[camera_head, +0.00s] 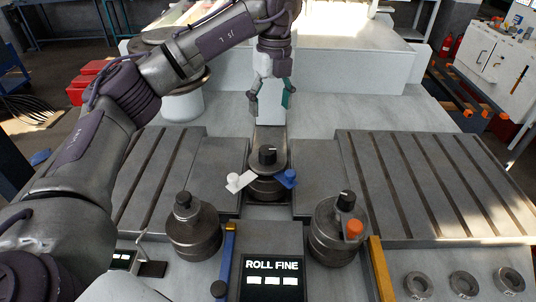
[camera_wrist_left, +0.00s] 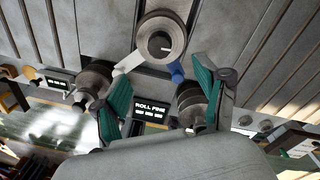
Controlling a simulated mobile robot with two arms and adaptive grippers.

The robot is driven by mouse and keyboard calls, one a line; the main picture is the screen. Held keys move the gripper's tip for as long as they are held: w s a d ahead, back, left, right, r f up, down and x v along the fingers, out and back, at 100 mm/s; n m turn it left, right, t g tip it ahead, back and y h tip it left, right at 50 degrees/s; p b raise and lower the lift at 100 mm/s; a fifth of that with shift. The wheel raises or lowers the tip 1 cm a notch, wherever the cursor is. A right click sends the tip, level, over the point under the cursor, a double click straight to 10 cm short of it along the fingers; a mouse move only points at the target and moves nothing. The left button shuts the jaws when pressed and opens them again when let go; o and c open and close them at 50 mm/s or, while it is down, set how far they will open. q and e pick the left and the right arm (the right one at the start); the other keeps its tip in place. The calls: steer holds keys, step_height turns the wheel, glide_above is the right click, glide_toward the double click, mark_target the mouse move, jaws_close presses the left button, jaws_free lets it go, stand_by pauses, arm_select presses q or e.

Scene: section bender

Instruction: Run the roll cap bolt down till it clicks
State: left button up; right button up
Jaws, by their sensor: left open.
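The section bender's middle roll (camera_head: 266,184) stands at the back centre with a black bolt head (camera_head: 267,155) upright on its top. A white tab (camera_head: 240,182) and a blue tab (camera_head: 288,179) stick out at its sides. The middle roll also shows in the left wrist view (camera_wrist_left: 161,40). A left front roll (camera_head: 194,236) and a right front roll (camera_head: 337,240) each carry a black top piece. My left gripper (camera_head: 270,99) is open and empty, above and behind the middle roll, apart from it; its green-padded fingers also show in the left wrist view (camera_wrist_left: 160,95).
A display (camera_head: 272,278) reading ROLL FINE sits at the front centre. An orange knob (camera_head: 355,229) is beside the right roll's top. A blue bar (camera_head: 228,256) and a yellow bar (camera_head: 380,270) stand in front. Slotted plates (camera_head: 430,190) lie clear at both sides.

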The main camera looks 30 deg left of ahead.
mark_target(268, 148)
arm_select(q)
steer(key=f+p, duration=0.1)
steer(key=f, duration=0.6)
steer(key=f+p, duration=0.1)
steer(key=f, duration=0.3)
steer(key=shift+s+a+f+p, duration=0.2)
steer(key=shift+s+f+p, duration=0.1)
steer(key=shift+s+f, duration=0.05)
steer(key=shift+f, duration=0.8)
steer(key=c, duration=1.2)
